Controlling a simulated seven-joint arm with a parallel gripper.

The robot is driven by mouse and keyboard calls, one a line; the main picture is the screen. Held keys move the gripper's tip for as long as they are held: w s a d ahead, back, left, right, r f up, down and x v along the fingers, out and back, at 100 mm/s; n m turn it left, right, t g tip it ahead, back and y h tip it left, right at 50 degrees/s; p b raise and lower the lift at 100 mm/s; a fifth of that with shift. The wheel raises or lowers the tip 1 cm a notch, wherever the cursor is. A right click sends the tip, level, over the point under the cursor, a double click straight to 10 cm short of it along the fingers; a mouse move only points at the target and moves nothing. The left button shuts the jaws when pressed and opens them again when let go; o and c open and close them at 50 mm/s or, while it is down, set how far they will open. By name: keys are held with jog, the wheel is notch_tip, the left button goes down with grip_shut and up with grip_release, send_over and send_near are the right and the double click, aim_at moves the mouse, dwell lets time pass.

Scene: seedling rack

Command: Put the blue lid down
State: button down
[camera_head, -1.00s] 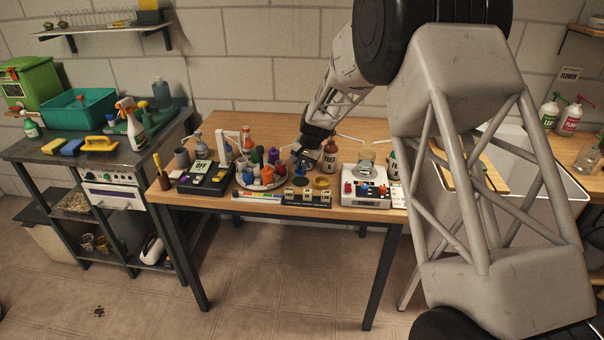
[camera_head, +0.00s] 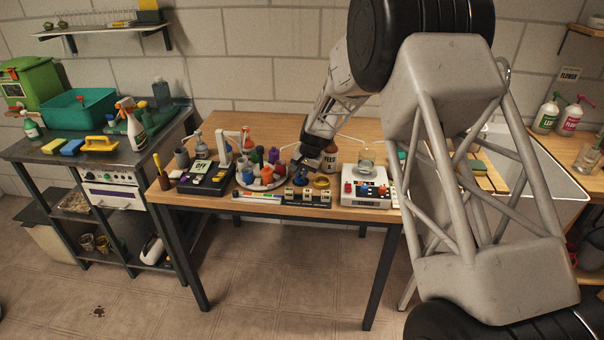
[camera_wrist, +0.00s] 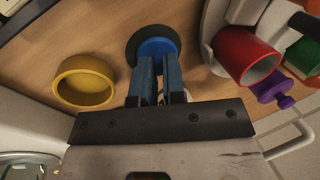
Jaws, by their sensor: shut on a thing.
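The blue lid (camera_wrist: 157,48) is a small round blue disc, seen in the wrist view just beyond my blue fingertips. My gripper (camera_wrist: 157,62) is shut on it, the two fingers close together. Under it is a dark round pad (camera_wrist: 133,46) on the wooden table; its dark rim shows around the lid. I cannot tell whether the lid touches the pad or hangs slightly above it. In the head view my gripper (camera_head: 298,167) is low over the table's front part, and the lid is too small to make out clearly.
A yellow ring-shaped dish (camera_wrist: 85,81) stands left of the pad in the wrist view. A red cup (camera_wrist: 246,56) and a purple piece (camera_wrist: 271,89) are at the right, by the round carousel (camera_head: 259,185). A white scale (camera_head: 364,188) stands right on the wooden table (camera_head: 262,127).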

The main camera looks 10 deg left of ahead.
jog(key=c, duration=1.1)
grip_release()
jog(key=shift+c, duration=0.2)
jog(key=v, duration=1.2)
jog(key=shift+r, duration=0.1)
